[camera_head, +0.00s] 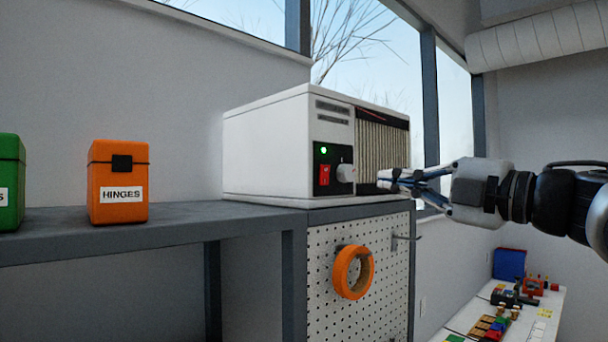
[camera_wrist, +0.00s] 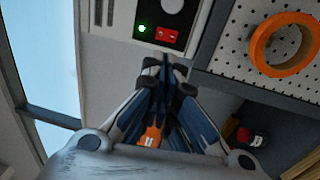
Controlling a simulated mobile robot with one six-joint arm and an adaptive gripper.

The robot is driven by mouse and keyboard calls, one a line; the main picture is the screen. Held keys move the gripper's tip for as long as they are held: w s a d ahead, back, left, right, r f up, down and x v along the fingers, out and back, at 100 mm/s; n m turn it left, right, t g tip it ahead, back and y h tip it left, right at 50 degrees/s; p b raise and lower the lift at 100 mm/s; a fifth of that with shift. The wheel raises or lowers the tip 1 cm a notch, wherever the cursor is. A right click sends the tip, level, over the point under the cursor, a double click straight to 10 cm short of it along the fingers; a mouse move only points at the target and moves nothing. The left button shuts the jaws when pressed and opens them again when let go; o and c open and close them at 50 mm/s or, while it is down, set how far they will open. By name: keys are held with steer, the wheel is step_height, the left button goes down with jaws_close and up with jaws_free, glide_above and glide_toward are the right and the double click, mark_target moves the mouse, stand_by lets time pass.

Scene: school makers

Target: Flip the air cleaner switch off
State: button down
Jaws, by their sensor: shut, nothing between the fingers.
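The air cleaner (camera_head: 262,150) is a white box on the shelf, with a pleated filter on its right face. Its black control panel carries a lit green light (camera_head: 323,150), a red switch (camera_head: 324,175) and a grey knob (camera_head: 346,173). In the wrist view the red switch (camera_wrist: 168,36) and the green light (camera_wrist: 142,28) show just beyond my fingertips. My gripper (camera_head: 385,180) is shut and empty. In the head view it points left, to the right of the knob and in front of the filter. In the wrist view its fingertips (camera_wrist: 167,70) appear below the panel, apart from the switch.
An orange HINGES box (camera_head: 119,184) and a green box (camera_head: 10,182) stand on the grey shelf (camera_head: 190,222) to the left. An orange tape roll (camera_head: 353,272) and a metal hook (camera_head: 404,238) are on the pegboard (camera_head: 325,315) below. A cluttered white table is low at right.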

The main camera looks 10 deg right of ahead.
mark_target(322, 168)
steer(key=p+x, duration=0.2)
steer(key=x, duration=1.1)
steer(key=shift+w+a, duration=0.2)
steer(key=shift+w, duration=0.1)
steer(key=shift+r, duration=0.1)
steer(key=shift+w+a+r+p, duration=0.2)
steer(key=shift+r+p, duration=0.1)
steer(key=shift+p, duration=0.7)
steer(key=shift+f, duration=0.2)
